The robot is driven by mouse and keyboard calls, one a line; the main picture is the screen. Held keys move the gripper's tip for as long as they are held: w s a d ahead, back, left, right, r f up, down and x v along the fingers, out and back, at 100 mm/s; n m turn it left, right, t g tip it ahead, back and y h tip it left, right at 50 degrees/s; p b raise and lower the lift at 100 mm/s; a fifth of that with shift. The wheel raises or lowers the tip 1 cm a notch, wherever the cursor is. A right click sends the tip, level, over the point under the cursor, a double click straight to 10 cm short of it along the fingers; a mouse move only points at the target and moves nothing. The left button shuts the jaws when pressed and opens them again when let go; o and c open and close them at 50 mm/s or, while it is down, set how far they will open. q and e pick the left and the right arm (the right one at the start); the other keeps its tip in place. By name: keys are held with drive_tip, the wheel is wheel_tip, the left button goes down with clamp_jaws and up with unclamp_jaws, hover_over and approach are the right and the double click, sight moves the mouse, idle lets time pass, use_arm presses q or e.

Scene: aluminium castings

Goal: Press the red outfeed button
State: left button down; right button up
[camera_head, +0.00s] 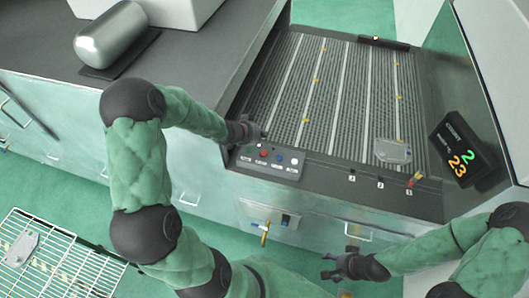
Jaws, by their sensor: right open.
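A small control panel (268,162) sits at the near left corner of the conveyor. It carries a red button (264,153), a blue button and a pale button in a row; their labels are too small to read. My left gripper (260,133) is just behind and above the panel, close to the red button. It looks apart from the button, though contact is hard to judge. Its fingers are small and dark, so their opening is unclear. My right gripper (328,267) is open and empty, low in front of the machine.
A grey casting (393,151) lies at the right of the ribbed conveyor (325,95). A counter display (462,150) is at right. A wire rack (60,262) with another casting (21,248) is lower left.

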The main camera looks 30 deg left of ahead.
sight(261, 153)
use_arm(q)
drive_tip(key=shift+s+a, duration=0.1)
drive_tip(key=shift+s, duration=0.1)
wheel_tip(261, 153, down, 8)
drive_tip(key=b, duration=0.8)
drive_tip(key=shift+r, duration=0.1)
drive_tip(key=shift+w+f+b, duration=0.1)
drive_tip(key=shift+f+b, duration=0.25)
drive_tip(key=shift+f, duration=0.15)
drive_tip(key=shift+f, duration=0.1)
idle(0.7)
drive_tip(key=shift+f, duration=0.3)
